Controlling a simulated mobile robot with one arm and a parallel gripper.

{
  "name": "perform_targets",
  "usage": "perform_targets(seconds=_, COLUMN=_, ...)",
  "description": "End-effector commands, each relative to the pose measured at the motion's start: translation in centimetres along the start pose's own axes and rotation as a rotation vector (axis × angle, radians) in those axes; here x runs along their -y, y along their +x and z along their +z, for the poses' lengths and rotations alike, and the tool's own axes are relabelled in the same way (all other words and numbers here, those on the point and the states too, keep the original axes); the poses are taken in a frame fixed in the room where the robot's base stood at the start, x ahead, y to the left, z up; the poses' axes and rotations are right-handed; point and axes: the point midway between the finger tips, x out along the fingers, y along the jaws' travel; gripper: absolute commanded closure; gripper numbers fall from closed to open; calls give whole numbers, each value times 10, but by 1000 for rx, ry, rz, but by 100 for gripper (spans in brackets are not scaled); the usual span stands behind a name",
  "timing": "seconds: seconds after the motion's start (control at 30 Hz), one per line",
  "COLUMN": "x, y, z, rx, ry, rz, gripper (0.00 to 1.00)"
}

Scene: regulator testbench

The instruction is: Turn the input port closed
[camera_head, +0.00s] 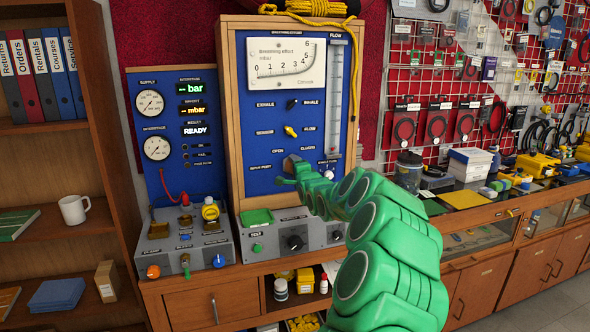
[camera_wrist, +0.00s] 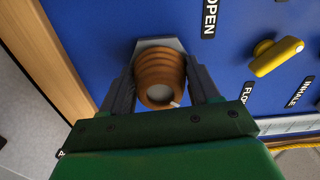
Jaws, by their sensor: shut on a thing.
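The input port knob (camera_wrist: 160,68) is a ribbed orange-brown cap with a pale round face and a grey hexagonal base, on the blue panel (camera_wrist: 85,30). A short white mark sits at the lower right of its face in the wrist view. My gripper (camera_wrist: 162,88) is shut on the knob, one dark finger on each side. The "OPEN" label (camera_wrist: 210,18) is above and right of the knob in that view. In the head view my gripper (camera_head: 290,172) is at the panel by the "INPUT PORT" label (camera_head: 259,167); it and my green arm mostly hide the knob.
A yellow switch (camera_head: 291,131) and a black switch (camera_head: 292,104) are above my gripper. A flow tube (camera_head: 336,95) and a white knob (camera_head: 328,172) are to the right. A grey control box (camera_head: 290,235) with a green tray (camera_head: 257,217) is below. A wooden frame (camera_head: 235,120) edges the panel.

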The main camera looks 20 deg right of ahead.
Motion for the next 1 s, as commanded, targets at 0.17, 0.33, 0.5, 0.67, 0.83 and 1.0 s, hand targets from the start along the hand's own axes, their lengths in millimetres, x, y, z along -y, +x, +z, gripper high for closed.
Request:
perform_targets(seconds=0.17, x=1, y=0, z=-2, rx=-4, ry=67, rz=-2, gripper=69)
perform_targets(seconds=0.33, x=1, y=0, z=-3, rx=-4, ry=98, rz=-2, gripper=69)
perform_targets(seconds=0.5, x=0, y=0, z=-3, rx=-4, ry=107, rz=-2, gripper=69)
perform_targets(seconds=0.67, x=0, y=0, z=-3, rx=-4, ry=108, rz=-1, gripper=69)
perform_targets(seconds=0.83, x=0, y=0, z=-3, rx=-4, ry=107, rz=-1, gripper=31)
perform_targets(seconds=1.0, x=0, y=0, z=-2, rx=-3, ry=106, rz=-1, gripper=14)
